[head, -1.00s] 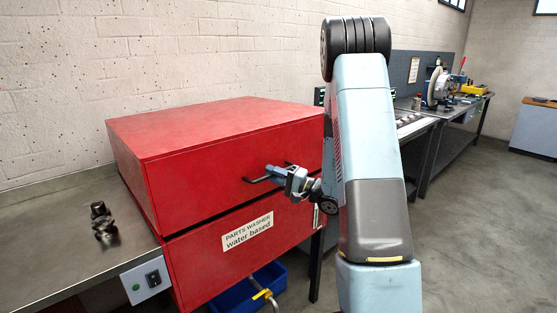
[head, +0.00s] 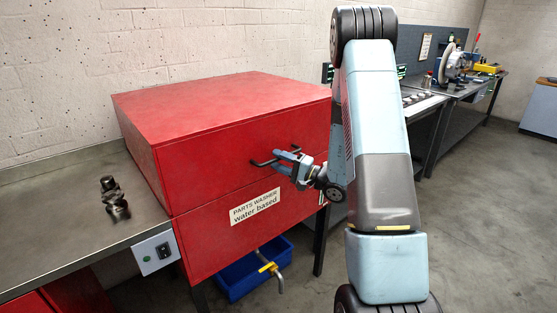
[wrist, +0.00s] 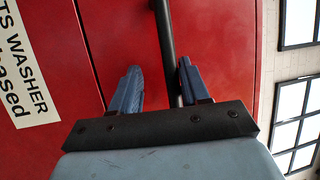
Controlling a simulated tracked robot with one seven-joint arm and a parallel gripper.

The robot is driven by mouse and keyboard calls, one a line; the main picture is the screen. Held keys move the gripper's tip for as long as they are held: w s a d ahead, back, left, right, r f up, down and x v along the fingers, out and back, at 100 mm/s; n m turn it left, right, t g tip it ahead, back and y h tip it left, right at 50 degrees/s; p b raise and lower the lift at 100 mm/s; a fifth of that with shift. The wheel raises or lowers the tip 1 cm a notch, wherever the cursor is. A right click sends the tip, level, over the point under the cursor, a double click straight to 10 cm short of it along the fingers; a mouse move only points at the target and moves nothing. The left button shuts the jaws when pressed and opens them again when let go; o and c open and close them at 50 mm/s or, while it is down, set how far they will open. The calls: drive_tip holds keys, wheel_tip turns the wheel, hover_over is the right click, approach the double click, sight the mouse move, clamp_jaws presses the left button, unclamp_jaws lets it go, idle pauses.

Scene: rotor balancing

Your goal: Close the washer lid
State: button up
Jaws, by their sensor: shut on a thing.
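The washer lid (head: 220,95) is a large red box-like cover on the red washer body (head: 205,245), with only a thin seam between them in the head view. The dark bar handle (head: 262,163) is on the lid's front face. My gripper (head: 279,157) is shut on this handle. In the wrist view, the handle (wrist: 163,28) runs between the two blue fingers of my gripper (wrist: 158,72). Whether the lid touches the body all along the seam is hard to tell.
A dark metal part (head: 113,200) stands on the steel bench (head: 60,220) left of the washer. A blue bin (head: 240,275) sits below the washer. Open floor lies to the right.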

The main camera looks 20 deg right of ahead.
drive_tip(key=shift+d, duration=0.1)
idle(0.4)
drive_tip(key=v, duration=1.3)
drive_tip(key=shift+s+d, duration=0.25)
drive_tip(key=shift+s, duration=0.05)
drive_tip(key=shift+a+r, duration=0.1)
drive_tip(key=s+a+r+n+g+h, duration=0.1)
drive_tip(key=s+a+r+n+g, duration=0.6)
drive_tip(key=s+a+r+g, duration=0.7)
drive_tip(key=s+d+r+n+t+h, duration=0.1)
drive_tip(key=s+d+r+t+h, duration=0.2)
drive_tip(key=h, duration=1)
drive_tip(key=s+r+t, duration=0.2)
drive_tip(key=s+r, duration=0.3)
drive_tip(key=s, duration=0.2)
